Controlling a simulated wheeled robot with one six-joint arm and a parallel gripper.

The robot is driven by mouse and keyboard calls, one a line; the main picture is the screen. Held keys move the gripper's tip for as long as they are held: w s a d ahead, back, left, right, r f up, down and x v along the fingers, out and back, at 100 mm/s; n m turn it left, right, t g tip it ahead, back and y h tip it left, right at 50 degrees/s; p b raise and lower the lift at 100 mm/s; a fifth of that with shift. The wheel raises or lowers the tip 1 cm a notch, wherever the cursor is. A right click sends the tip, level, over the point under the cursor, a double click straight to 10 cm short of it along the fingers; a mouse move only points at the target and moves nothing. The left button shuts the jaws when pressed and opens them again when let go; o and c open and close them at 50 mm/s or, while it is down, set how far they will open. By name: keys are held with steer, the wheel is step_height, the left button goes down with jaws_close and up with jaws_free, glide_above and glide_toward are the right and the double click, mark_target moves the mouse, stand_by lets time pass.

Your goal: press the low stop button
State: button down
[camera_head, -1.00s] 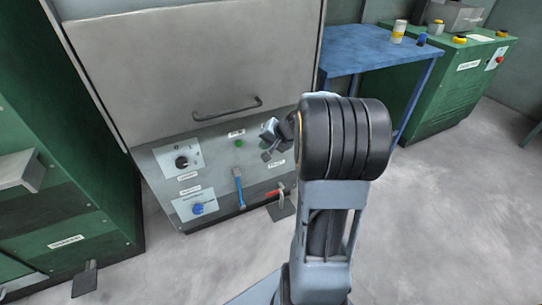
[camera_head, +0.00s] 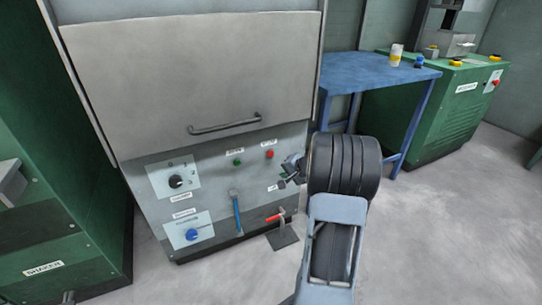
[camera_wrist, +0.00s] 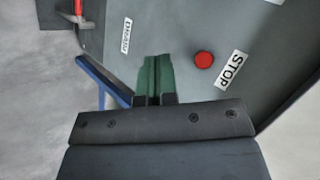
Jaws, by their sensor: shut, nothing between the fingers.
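A round red button (camera_head: 270,154) sits on the grey front panel of the big cabinet, under a small label. In the wrist view the red button (camera_wrist: 203,60) has a white STOP label (camera_wrist: 230,70) beside it. My gripper (camera_head: 284,183) is in front of the panel, a little below and right of the red button in the head view. In the wrist view the green fingers of my gripper (camera_wrist: 157,62) are together and empty, left of the button and apart from it in the picture. The distance from fingertips to panel is hard to tell.
The panel also carries a green button (camera_head: 238,162), a dark dial (camera_head: 176,181), a blue knob (camera_head: 193,235) and a blue handle (camera_head: 237,215). A red-handled lever (camera_head: 275,217) is near the floor. A blue table (camera_head: 375,72) and green machine (camera_head: 440,115) stand right.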

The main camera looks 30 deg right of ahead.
mark_target(270, 153)
steer(key=w+d+p, duration=0.1)
steer(key=w+p, duration=0.2)
steer(key=w, duration=0.5)
steer(key=shift+w, duration=0.25)
steer(key=shift+w+d, duration=0.1)
steer(key=shift+w, duration=0.1)
stand_by(1.9)
steer(key=shift+w, duration=0.25)
steer(key=shift+w+d, duration=0.1)
steer(key=shift+w, duration=0.45)
stand_by(0.8)
steer(key=shift+s, duration=0.15)
steer(key=shift+s+b, duration=0.7)
steer(key=shift+s, duration=0.15)
steer(key=shift+s, duration=0.1)
